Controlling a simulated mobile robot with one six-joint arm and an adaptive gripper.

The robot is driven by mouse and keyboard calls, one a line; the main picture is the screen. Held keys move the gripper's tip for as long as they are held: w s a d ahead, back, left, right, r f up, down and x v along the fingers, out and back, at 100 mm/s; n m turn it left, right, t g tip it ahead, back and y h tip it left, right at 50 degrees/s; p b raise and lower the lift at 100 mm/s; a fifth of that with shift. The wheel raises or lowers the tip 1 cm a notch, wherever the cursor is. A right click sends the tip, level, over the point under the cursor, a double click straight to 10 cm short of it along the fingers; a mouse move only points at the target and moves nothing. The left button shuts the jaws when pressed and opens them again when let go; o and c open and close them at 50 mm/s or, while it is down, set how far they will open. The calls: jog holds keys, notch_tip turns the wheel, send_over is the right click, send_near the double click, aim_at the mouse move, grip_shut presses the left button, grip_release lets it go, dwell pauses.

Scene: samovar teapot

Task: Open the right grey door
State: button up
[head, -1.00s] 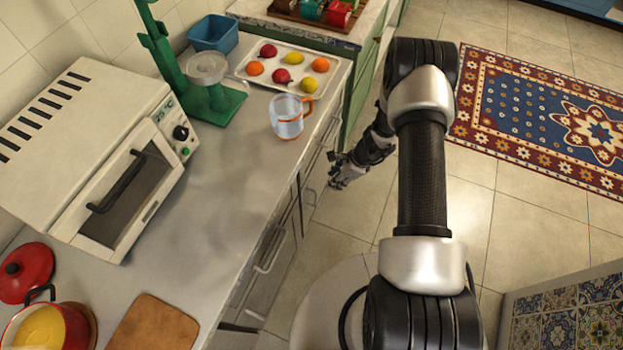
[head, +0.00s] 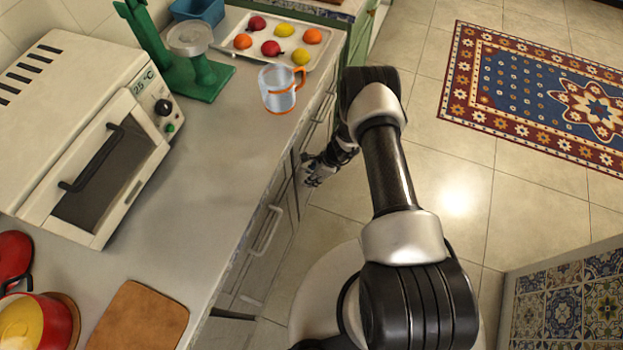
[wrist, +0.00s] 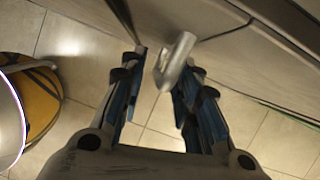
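The grey doors are on the cabinet front below the counter in the head view. A nearer grey door (head: 265,262) has a metal bar handle (head: 266,230). My gripper (head: 316,172) is farther along, close to the cabinet front, and it hides part of the grey front there. In the wrist view my gripper (wrist: 163,66) is open, its two blue-padded fingers apart. A pale metal handle (wrist: 174,62) on a grey door (wrist: 230,60) shows between the fingertips, nearer the right one. I cannot tell whether a finger touches it.
The counter (head: 185,235) carries a toaster oven (head: 80,130), a glass cup (head: 278,90), a fruit tray (head: 318,60) and a red pot (head: 62,320). Open tiled floor (head: 430,190) lies right of the cabinet. A tiled block (head: 570,305) stands at the lower right.

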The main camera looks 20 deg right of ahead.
jog(key=shift+w+a+f, duration=0.1)
jog(key=shift+a+f, duration=0.1)
jog(key=shift+f, duration=0.25)
grip_shut()
dwell(0.6)
